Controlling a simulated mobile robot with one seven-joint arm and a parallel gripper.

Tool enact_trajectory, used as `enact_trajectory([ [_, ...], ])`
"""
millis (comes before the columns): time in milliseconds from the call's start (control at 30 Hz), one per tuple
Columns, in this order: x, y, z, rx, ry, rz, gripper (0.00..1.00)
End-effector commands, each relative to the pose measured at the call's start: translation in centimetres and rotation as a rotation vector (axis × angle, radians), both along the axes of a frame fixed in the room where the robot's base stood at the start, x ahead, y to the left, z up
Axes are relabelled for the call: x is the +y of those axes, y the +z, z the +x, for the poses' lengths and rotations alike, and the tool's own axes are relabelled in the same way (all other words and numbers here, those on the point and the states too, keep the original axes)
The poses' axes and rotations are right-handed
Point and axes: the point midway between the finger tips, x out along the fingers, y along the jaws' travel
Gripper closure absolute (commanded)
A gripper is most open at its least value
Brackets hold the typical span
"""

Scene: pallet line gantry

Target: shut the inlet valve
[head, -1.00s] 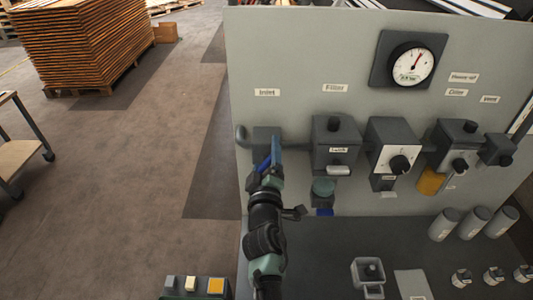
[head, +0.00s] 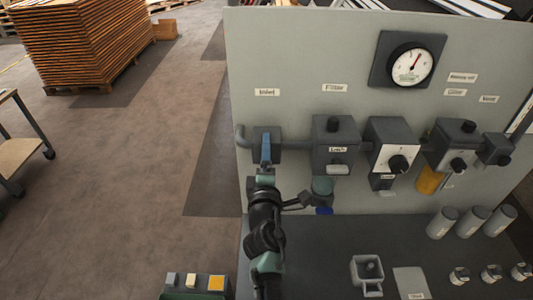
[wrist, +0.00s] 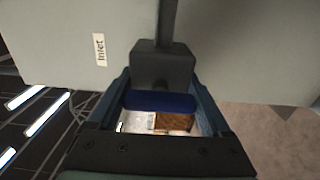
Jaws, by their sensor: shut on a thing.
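The inlet valve (head: 260,131) is a dark grey block on the pipe at the left of the grey panel, below the "Inlet" label (head: 267,92). In the wrist view the valve body (wrist: 163,64) is straight ahead. Its dark blue handle (wrist: 160,101) lies crosswise between the two fingers. My gripper (head: 265,148) is in front of the valve and shut on this handle. In the head view my fingers and arm hide the handle, so its angle there cannot be told.
To the right along the pipe are the filter unit (head: 335,140), a regulator with a black knob (head: 391,145) and more blocks. A gauge (head: 409,64) is above. Cups (head: 443,223) and small parts are on the dark bench (head: 330,250). The floor at left is open.

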Motion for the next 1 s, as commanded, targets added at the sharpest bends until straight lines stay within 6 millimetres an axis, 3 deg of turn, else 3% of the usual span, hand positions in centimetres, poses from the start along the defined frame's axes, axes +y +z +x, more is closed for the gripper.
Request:
enact_trajectory([
  [367, -0.1, -0.1, 0.0, 0.003, -0.002, -0.014, 0.73],
  [400, -0.1, -0.1, 0.0, 0.003, -0.002, -0.014, 0.16],
  [500, -0.1, -0.1, 0.0, 0.002, -0.002, -0.013, 0.0],
  [800, -0.1, 0.0, -0.3, 0.002, -0.001, -0.01, 0.0],
  [1000, -0.1, 0.1, -2.6, 0.003, -0.002, -0.008, 0.0],
])
